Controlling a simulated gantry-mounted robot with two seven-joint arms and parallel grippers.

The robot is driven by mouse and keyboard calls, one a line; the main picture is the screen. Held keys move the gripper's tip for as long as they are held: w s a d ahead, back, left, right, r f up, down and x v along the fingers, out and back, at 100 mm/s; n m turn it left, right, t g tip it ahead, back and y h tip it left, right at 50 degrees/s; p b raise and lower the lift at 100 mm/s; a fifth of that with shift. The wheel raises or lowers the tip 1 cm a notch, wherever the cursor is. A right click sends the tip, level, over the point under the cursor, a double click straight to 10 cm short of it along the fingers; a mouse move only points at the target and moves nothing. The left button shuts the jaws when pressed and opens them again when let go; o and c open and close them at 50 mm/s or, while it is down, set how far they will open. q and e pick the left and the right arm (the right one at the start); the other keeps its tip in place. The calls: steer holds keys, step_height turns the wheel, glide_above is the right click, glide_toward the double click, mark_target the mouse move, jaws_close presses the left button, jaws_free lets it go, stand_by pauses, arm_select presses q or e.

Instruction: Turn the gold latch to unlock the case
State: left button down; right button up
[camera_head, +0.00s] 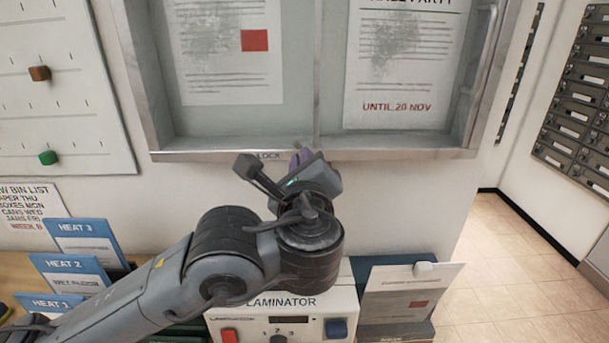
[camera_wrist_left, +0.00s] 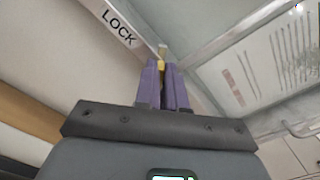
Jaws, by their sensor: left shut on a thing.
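The glass-fronted notice case (camera_head: 316,157) hangs on the wall, with posters inside and a metal frame. A LOCK label (camera_head: 268,156) sits on its bottom frame and also shows in the left wrist view (camera_wrist_left: 118,24). My left gripper (camera_head: 302,157) is at the bottom edge of the frame, just right of the label. In the left wrist view its purple fingers (camera_wrist_left: 164,75) are shut on the small gold latch (camera_wrist_left: 161,65). Most of the latch is hidden between the fingers. In the head view my wrist hides it. My right gripper is not in view.
Below the case stand a laminator (camera_head: 283,312), blue HEAT folders (camera_head: 86,240) and a leaflet holder (camera_head: 405,300). A board with coloured blocks (camera_head: 62,95) hangs at left. Metal mailboxes (camera_head: 580,115) line the right wall, with open floor (camera_head: 515,260) before them.

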arm_select(q)
steer(key=shift+a+f+n+b, duration=0.1)
steer(key=shift+f+n+b, duration=0.1)
steer(key=shift+n+b, duration=1.85)
steer(key=shift+a+f+n+b, duration=0.15)
steer(key=shift+n+b, duration=0.85)
steer(key=shift+n, duration=1.95)
steer(key=shift+d, duration=0.1)
steer(key=c, duration=1.2)
jaws_free()
steer(key=shift+s+d+p, duration=0.2)
steer(key=shift+s+p, duration=1.05)
steer(key=shift+s, duration=4.15)
